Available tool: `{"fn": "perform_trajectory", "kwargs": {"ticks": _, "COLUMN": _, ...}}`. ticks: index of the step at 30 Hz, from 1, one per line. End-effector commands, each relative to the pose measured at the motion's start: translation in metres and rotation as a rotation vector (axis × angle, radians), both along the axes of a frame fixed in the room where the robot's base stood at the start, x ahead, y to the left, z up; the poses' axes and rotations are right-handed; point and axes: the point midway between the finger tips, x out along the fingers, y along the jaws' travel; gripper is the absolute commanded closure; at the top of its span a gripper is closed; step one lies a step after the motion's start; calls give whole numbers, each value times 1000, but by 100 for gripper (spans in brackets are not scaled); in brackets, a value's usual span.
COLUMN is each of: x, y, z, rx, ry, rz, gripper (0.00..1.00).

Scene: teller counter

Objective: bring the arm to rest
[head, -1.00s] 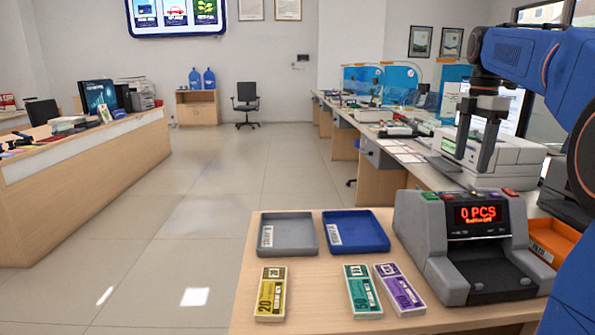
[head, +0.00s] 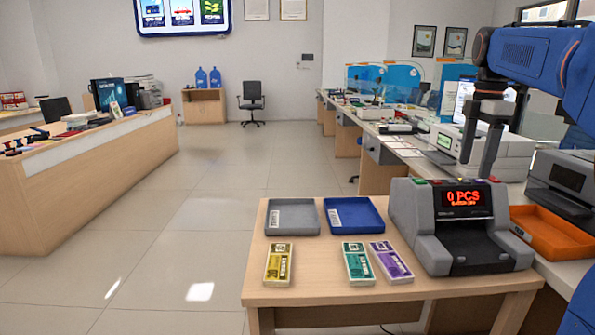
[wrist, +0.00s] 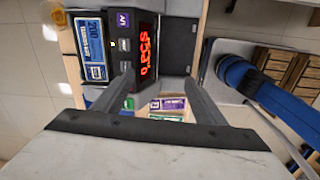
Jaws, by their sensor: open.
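My gripper (head: 477,150) hangs from the blue arm at the upper right of the head view, above and behind the grey banknote counter (head: 461,228). Its two dark fingers point down, apart, with nothing between them. In the wrist view my gripper (wrist: 165,85) shows its fingers spread wide. Beyond them lie the counter with its red display (wrist: 148,52) and the purple banknote bundle (wrist: 172,103).
On the small wooden table (head: 320,258) are a grey tray (head: 292,217), a blue tray (head: 353,215), and yellow (head: 279,264), green (head: 357,263) and purple (head: 390,262) bundles. An orange tray (head: 551,233) and dark printer (head: 566,180) stand at right. Open floor lies left.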

Motion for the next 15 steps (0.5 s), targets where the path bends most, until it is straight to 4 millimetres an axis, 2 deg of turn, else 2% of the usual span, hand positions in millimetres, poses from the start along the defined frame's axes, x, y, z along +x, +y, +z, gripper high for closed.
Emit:
{"fn": "perform_trajectory", "kwargs": {"ticks": 8, "x": -28, "y": 22, "z": -13, "rx": -3, "ry": -40, "rz": -144, "gripper": 35}}
{"fn": "perform_trajectory", "kwargs": {"ticks": 11, "x": -43, "y": 34, "z": -21, "rx": -1, "ry": -61, "rz": -222, "gripper": 35}}
{"fn": "perform_trajectory", "kwargs": {"ticks": 15, "x": -73, "y": 54, "z": -40, "rx": 9, "ry": -103, "rz": -372, "gripper": 35}}
